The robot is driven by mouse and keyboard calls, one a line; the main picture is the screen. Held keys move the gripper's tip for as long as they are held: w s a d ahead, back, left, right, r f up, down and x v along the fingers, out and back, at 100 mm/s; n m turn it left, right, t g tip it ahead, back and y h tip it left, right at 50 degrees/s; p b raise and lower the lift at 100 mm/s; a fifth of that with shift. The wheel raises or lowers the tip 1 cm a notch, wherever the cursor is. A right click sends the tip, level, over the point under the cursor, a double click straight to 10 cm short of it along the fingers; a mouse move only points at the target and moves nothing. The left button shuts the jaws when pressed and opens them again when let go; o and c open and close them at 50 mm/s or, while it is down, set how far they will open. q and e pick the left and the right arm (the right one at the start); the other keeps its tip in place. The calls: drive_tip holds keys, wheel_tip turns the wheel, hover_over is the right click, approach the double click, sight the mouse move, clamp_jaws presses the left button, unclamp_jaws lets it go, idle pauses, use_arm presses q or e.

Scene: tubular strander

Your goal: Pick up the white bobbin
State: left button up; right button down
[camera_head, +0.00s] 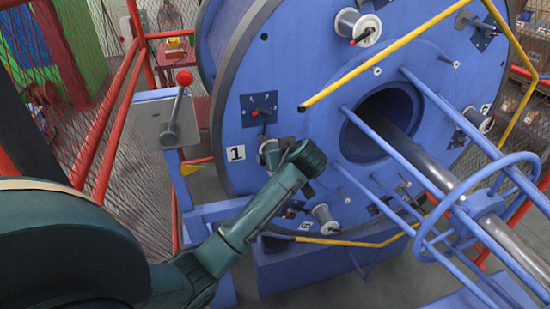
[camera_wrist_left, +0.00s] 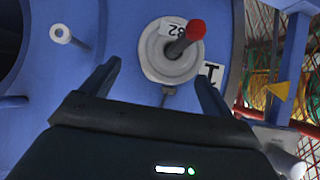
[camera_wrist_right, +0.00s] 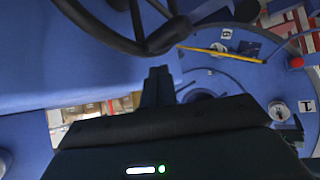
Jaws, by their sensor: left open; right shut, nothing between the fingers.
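A white bobbin (camera_wrist_left: 172,58) with a tag reading 82 sits on the blue disc, on a pin with a red tip (camera_wrist_left: 195,29). In the head view the bobbin (camera_head: 268,147) is beside the label 1, partly hidden by my left gripper (camera_head: 279,157). In the left wrist view my left gripper (camera_wrist_left: 158,74) is open, with the bobbin ahead between and slightly beyond its fingertips, not gripped. My right gripper (camera_wrist_right: 158,72) is shut and empty, away from the bobbin. It is outside the head view.
Other bobbins (camera_head: 357,28) (camera_head: 323,215) sit around the disc (camera_head: 232,110). A lever box (camera_head: 165,120) with a red knob and red rails (camera_head: 118,110) stand left. Blue rods, a yellow bar (camera_head: 400,45) and a central shaft (camera_head: 430,180) project from the disc.

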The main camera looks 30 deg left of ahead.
use_arm(q)
drive_tip(key=x, duration=0.4)
drive_tip(key=shift+s+a+f, duration=0.15)
drive_tip(key=shift+a+f, duration=0.1)
drive_tip(key=shift+f, duration=0.1)
drive_tip(key=shift+c, duration=0.2)
drive_tip(key=c, duration=1.4)
drive_tip(key=shift+r, duration=0.1)
drive_tip(key=shift+c, duration=0.2)
drive_tip(key=shift+r, duration=0.1)
drive_tip(key=s+d, duration=1.1)
drive_tip(key=d, duration=0.2)
drive_tip(key=shift+s+d, duration=0.35)
drive_tip(key=shift+d, duration=0.1)
